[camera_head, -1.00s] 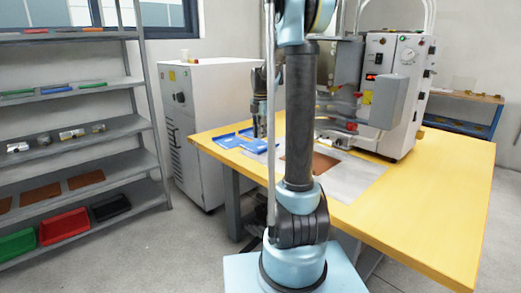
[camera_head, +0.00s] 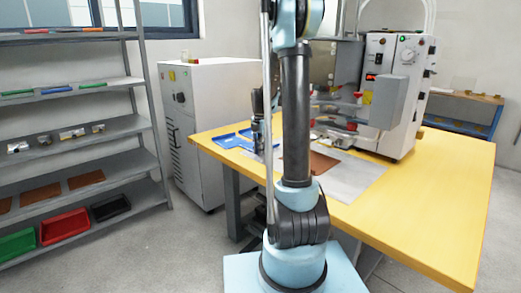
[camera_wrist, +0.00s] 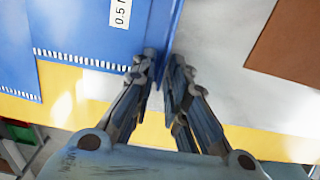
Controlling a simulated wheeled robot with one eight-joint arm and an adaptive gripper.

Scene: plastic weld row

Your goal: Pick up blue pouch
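Blue pouches lie at the left end of the yellow table; the blue pouch (camera_wrist: 95,35) under my gripper shows a white label reading "0.5" and a white serrated edge in the wrist view. It also shows in the head view (camera_head: 232,139). Another blue piece (camera_wrist: 14,62) lies beside it on the left. My gripper (camera_wrist: 163,57) points down at the pouch's right edge, with a narrow gap between its fingertips and a blue strip visible between them. I cannot tell whether the fingers touch it.
A grey sheet (camera_head: 350,175) with a brown square (camera_head: 322,162) lies right of the pouches on the yellow table (camera_head: 430,190). A welding machine (camera_head: 393,95) stands at the back. A white cabinet (camera_head: 215,95) and a shelf rack (camera_head: 80,140) stand to the left.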

